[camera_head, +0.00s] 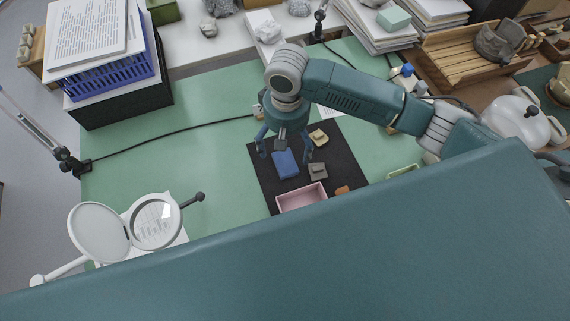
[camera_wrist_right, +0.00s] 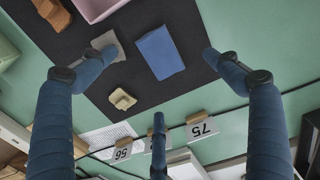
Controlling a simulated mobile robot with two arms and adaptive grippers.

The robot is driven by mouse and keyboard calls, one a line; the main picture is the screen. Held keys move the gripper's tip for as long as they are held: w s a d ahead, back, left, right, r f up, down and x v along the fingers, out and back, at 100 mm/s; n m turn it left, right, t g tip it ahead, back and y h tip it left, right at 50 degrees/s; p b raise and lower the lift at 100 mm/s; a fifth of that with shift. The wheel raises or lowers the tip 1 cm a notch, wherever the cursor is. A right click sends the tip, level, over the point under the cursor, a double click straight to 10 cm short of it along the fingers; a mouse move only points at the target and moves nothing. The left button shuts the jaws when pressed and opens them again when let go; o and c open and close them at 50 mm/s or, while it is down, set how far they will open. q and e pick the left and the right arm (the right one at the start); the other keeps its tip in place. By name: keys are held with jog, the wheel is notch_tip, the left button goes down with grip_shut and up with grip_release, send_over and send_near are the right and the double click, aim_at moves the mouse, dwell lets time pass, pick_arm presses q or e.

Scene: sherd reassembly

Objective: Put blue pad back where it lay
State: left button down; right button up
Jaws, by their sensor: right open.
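The blue pad (camera_head: 286,164) lies flat on the black mat (camera_head: 263,173), and it also shows in the right wrist view (camera_wrist_right: 159,53). My right gripper (camera_head: 285,153) is open above the mat, with its fingers spread around the pad's area. In the right wrist view the right gripper (camera_wrist_right: 159,60) has one finger on each side of the pad and a third finger below it in the picture. Nothing is held between the fingers. Whether a finger touches the mat cannot be told. My left gripper is not in view.
On the mat are a yellowish sherd (camera_head: 318,137), a grey sherd (camera_head: 318,171) close to a fingertip, an orange sherd (camera_head: 342,190) and a pink tray (camera_head: 302,197). A magnifier lamp (camera_head: 130,226) stands at left. Green table (camera_head: 200,165) between them is mostly clear.

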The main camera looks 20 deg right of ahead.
aim_at(289, 160)
jog(key=f, duration=0.2)
jog(key=shift+w+d+f, duration=0.1)
jog(key=shift+d+f, duration=0.2)
jog(key=shift+f, duration=0.65)
jog(key=f+p, duration=0.1)
jog(key=f, duration=0.3)
jog(key=shift+d+f, duration=0.15)
jog(key=shift+d, duration=0.05)
jog(key=shift+f, duration=0.25)
jog(key=shift+c, duration=1.3)
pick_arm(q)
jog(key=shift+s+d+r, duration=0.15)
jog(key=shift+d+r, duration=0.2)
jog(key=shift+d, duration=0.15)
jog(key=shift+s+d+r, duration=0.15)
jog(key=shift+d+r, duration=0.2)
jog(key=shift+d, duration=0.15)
pick_arm(e)
jog(key=c, duration=0.9)
jog(key=shift+c, duration=0.5)
